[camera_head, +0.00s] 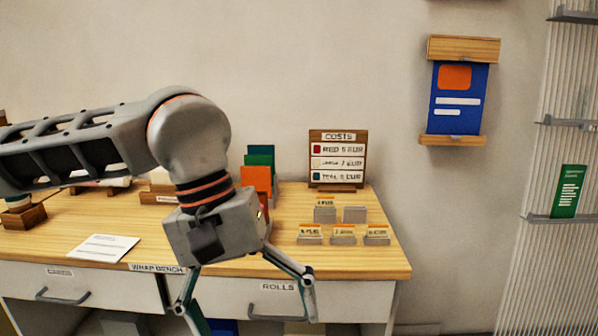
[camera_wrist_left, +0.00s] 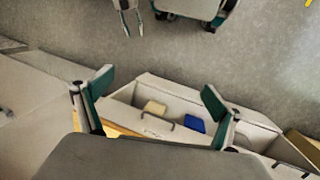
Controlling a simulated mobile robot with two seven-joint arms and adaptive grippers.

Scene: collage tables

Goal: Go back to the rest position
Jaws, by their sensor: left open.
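My left gripper (camera_head: 248,308) hangs in front of the wrap bench's front edge, with its fingers spread wide and pointing down. Nothing shows between the fingers. In the left wrist view the fingers of this gripper (camera_wrist_left: 158,97) are also apart and empty, with the bench front and floor beyond. My left arm reaches in from the left above the bench top and hides part of it. A small grey and teal two-fingered part, likely my right gripper (camera_wrist_left: 130,18), shows at the top of the left wrist view.
The wooden bench top (camera_head: 372,248) carries a white sheet (camera_head: 104,248), coloured cards (camera_head: 257,180), a costs board (camera_head: 338,158) and several small labelled holders. Drawers line its front. A blue poster (camera_head: 457,98) hangs on the wall. A ribbed rack (camera_head: 565,120) stands right. Floor (camera_wrist_left: 250,60) is open.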

